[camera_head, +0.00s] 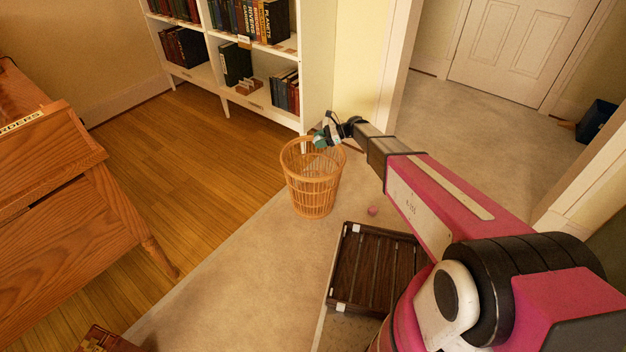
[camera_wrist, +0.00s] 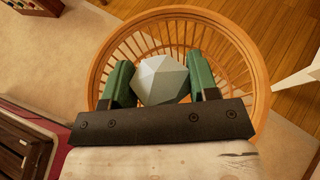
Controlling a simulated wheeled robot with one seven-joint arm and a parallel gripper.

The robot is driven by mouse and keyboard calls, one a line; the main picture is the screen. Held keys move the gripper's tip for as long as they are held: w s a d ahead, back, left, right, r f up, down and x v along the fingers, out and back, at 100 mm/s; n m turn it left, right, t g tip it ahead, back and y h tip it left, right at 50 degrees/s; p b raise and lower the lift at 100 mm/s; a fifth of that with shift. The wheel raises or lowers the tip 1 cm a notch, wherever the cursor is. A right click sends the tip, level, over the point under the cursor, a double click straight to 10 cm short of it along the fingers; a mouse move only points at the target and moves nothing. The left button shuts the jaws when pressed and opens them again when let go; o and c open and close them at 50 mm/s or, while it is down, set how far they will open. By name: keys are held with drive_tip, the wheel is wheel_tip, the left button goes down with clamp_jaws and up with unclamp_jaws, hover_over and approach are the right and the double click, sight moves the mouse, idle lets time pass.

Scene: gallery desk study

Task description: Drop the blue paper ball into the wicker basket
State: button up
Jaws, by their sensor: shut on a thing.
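The wicker basket (camera_head: 312,185) stands on the floor in front of the white bookcase, upright, with an open top. My gripper (camera_head: 326,136) is above its rim. In the wrist view, my gripper (camera_wrist: 161,82) has its two green fingers shut on a pale, faceted paper ball (camera_wrist: 162,78). The ball looks whitish to pale blue-grey there. The basket's orange slatted rim (camera_wrist: 258,66) circles behind the ball and fingers, so the ball is over the basket's opening. The ball is hard to make out in the head view.
A small pink ball (camera_head: 372,211) lies on the carpet right of the basket. A dark slatted crate (camera_head: 374,268) is in front of it. The white bookcase (camera_head: 317,60) stands close behind. A wooden desk (camera_head: 70,220) is at left. Open carpet (camera_head: 250,265) lies between.

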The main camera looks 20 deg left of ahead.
drive_tip(key=shift+a+f, duration=0.5)
drive_tip(key=shift+f, duration=2.9)
drive_tip(key=o, duration=1)
drive_tip(key=v, duration=1)
drive_tip(key=shift+w+d+r, duration=0.1)
drive_tip(key=shift+w+d, duration=0.05)
drive_tip(key=shift+d, duration=0.2)
